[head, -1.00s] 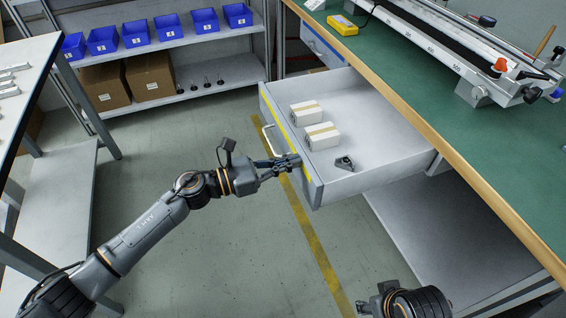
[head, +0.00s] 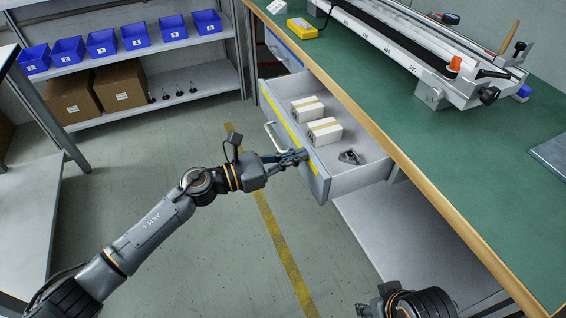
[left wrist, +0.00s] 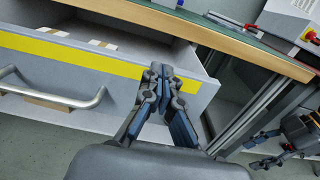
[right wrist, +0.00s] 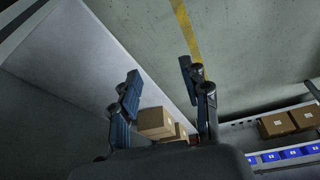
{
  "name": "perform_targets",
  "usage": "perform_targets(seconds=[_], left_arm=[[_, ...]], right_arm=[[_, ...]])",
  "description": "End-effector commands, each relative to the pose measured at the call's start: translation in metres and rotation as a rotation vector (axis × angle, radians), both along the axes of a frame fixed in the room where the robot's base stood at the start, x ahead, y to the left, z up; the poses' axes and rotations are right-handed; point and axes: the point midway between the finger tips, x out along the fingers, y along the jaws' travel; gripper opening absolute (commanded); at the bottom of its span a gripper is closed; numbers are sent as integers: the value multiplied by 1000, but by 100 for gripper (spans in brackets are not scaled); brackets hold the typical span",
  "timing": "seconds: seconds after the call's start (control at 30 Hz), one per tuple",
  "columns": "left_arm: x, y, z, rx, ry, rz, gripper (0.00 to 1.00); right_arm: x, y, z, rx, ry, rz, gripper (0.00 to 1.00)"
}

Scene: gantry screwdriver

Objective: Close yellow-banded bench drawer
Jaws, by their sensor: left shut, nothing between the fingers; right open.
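The yellow-banded drawer (head: 300,145) is partly open under the green-topped bench. It holds two white boxes with tan tape (head: 308,108) and a small dark grey part (head: 350,157). Its bar handle (head: 272,136) is on the front face. My left gripper (head: 303,155) is shut and empty, its fingertips at the drawer front to the near side of the handle. In the left wrist view the fingertips (left wrist: 162,70) meet the yellow band (left wrist: 115,69), apparently touching it. My right gripper (right wrist: 158,85) is open and empty, low beside the bench; its fingers hardly show in the head view.
The bench top (head: 420,150) carries a gantry rail (head: 390,45) and a yellow device (head: 303,27). A blue-banded drawer (head: 283,50) sits farther along, seemingly closed. A shelf (head: 190,90) with blue bins and cardboard boxes stands at the back. The floor left of the drawer is clear.

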Motion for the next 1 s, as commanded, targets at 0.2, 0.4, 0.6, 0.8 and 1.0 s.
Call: perform_targets(seconds=[0.2,0.4,0.6,0.8,1.0], left_arm=[[17,-47,-2,-2,-2,-1,0],[30,-82,-2,-1,-1,-1,0],[39,-107,-2,0,0,-1,0],[44,-121,-2,0,0,1,0],[46,-125,-1,0,1,1,0]], right_arm=[[39,12,2,38,-177,14,46],[86,28,23,89,-419,33,46],[119,40,50,135,-629,47,46],[135,47,70,163,-752,54,46],[140,49,77,173,-794,57,46]])
